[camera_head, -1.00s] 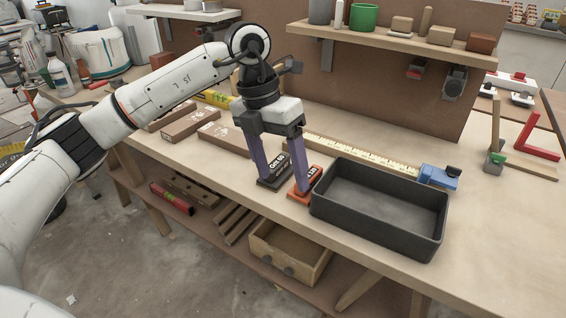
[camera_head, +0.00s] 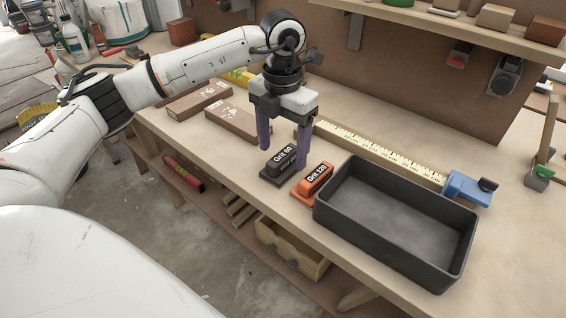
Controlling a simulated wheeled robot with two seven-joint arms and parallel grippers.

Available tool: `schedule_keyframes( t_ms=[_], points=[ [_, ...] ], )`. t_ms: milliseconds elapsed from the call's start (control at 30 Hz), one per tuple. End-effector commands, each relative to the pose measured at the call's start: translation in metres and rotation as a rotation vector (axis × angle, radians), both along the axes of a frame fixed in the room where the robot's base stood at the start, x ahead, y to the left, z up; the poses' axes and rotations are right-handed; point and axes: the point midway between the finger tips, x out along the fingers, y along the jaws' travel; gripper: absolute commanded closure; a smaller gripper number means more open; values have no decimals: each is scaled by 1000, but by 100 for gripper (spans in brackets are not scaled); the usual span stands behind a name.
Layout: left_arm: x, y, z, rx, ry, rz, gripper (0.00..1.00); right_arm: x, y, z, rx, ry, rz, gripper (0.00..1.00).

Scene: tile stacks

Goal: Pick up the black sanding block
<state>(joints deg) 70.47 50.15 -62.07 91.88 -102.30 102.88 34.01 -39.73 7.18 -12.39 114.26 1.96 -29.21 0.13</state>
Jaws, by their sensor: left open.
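The black sanding block (camera_head: 278,169), labelled Grit 60, lies on the workbench near its front edge. An orange sanding block (camera_head: 313,182), labelled Grit 120, lies just to its right. My left gripper (camera_head: 283,158) is open, with its purple fingers pointing down. One finger is at the far left of the black block, the other at its right side by the label. I cannot tell whether either finger touches it. The jaws hold nothing that I can see. My right gripper is out of view.
A dark open tray (camera_head: 394,271) stands right of the orange block and looks empty. Brown boxes (camera_head: 230,122) lie to the left. A shelf (camera_head: 437,25) hangs over the back.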

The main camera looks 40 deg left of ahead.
Motion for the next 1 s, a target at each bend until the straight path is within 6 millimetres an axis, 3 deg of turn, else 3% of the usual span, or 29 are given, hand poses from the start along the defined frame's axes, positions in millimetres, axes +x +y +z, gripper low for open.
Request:
schedule_keyframes(
  t_ms=[200,433,467,733,1000],
  points=[
    [-1,-1,-25,-1,1,1,31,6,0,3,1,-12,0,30],
    [0,-1,-27,-1,-1,0,31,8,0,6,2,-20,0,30],
    [0,-1,-27,-1,-1,0,33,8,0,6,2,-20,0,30],
    [0,-1,-26,-1,-1,0,78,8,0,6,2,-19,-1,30],
    [0,-1,-23,-1,-3,0,80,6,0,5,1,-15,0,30]
  ],
)
